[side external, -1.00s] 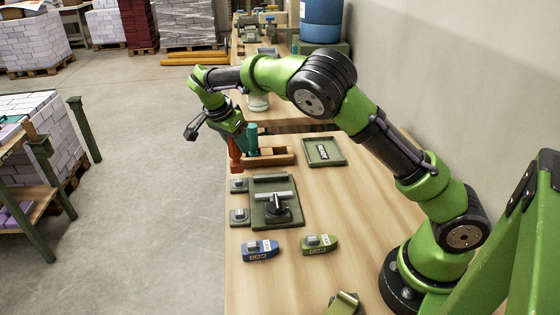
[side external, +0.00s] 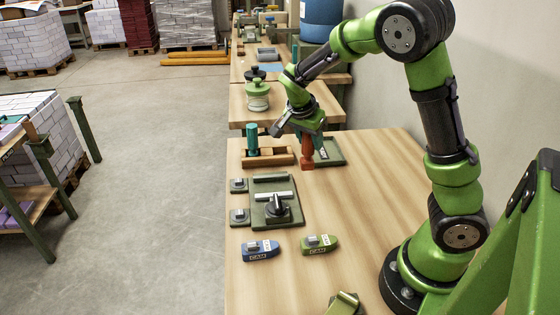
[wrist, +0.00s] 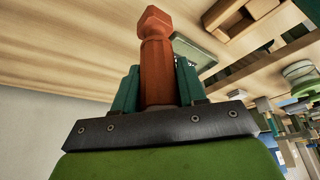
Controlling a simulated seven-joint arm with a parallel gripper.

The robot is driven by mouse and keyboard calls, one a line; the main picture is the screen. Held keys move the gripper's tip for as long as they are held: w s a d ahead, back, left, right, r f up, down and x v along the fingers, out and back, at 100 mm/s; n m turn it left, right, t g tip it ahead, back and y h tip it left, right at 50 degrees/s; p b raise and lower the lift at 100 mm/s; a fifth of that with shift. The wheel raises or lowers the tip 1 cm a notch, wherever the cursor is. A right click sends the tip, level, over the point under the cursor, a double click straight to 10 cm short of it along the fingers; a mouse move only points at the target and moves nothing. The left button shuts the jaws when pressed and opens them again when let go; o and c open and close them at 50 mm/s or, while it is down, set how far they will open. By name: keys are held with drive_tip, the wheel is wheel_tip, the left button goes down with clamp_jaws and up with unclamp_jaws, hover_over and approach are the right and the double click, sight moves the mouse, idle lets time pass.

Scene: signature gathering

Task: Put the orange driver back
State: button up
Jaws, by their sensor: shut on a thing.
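My gripper (side external: 308,137) is shut on the orange driver (side external: 307,154), which hangs roughly upright below it. In the wrist view the driver (wrist: 157,62) is clasped between the two teal fingers, its end pointing away from the gripper (wrist: 158,88). The driver is just right of the wooden rack (side external: 281,160) and in front of part of the green labelled tray (side external: 331,156). A teal driver (side external: 252,138) stands upright at the rack's left end. I cannot tell whether the orange driver's lower end touches the table.
A green fixture with a black knob (side external: 276,208) sits nearer on the table, with two small blocks at its left. A blue CAM piece (side external: 261,250) and a green one (side external: 319,244) lie in front. The table's right side (side external: 370,190) is clear.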

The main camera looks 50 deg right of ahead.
drive_tip(key=w+d+f, duration=0.1)
drive_tip(key=w+d, duration=0.4)
drive_tip(key=w, duration=0.8)
drive_tip(key=shift+f, duration=0.2)
drive_tip(key=shift+w+f, duration=0.1)
drive_tip(key=shift+f, duration=1.65)
drive_tip(key=o, duration=1.1)
drive_tip(key=shift+f, duration=0.15)
drive_tip(key=shift+c, duration=0.2)
